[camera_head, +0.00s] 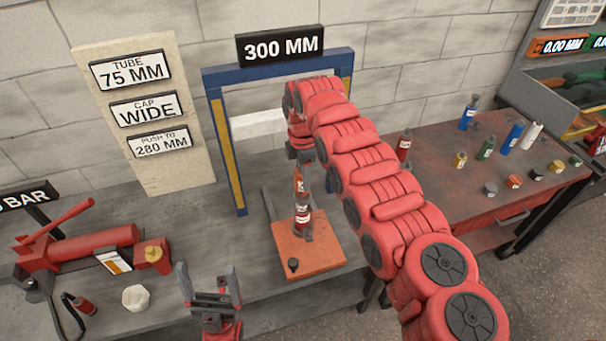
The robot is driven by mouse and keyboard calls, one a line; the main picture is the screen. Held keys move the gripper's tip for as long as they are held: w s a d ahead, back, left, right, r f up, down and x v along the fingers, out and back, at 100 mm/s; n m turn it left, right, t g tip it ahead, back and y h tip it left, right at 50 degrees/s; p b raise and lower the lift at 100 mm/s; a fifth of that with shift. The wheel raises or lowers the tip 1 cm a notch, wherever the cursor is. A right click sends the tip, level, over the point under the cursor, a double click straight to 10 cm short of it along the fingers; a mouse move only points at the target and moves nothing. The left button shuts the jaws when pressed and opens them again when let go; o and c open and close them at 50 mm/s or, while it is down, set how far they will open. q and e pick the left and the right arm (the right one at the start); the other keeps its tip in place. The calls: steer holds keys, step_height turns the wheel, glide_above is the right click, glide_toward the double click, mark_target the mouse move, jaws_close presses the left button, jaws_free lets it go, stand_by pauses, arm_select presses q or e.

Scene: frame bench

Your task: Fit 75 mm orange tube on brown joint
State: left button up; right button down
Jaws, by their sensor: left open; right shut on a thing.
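A slim upright column stands on the orange base plate (325,250) in the middle of the bench. Its upper part, an orange tube (301,182) with pale marks, is in line with a lower red-and-white labelled section (302,212). I cannot make out the brown joint clearly or tell whether the tube is seated on it. My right gripper (300,158) comes from above and is shut on the top of the tube, hiding its upper end. My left gripper (209,288) is open and empty, fingers up, near the front of the bench, left of the plate.
A blue frame (225,150) with a 300 MM sign (280,44) stands behind the column. A red pump (85,248) and a white nut-like piece (136,298) lie at left. The red cabinet (450,195) at right carries several bottles and caps.

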steer(key=shift+f+b, duration=0.75)
steer(key=shift+f, duration=0.35)
steer(key=shift+c, duration=1.1)
jaws_free()
step_height(320, 180, up, 5)
steer(key=shift+a+f+b, duration=0.1)
steer(key=shift+f+b, duration=0.1)
steer(key=shift+b, duration=0.6)
step_height(320, 180, up, 4)
steer(key=shift+a+r+p, duration=0.1)
steer(key=shift+p, duration=0.5)
step_height(320, 180, up, 9)
steer(key=p, duration=0.8)
steer(key=shift+f, duration=0.25)
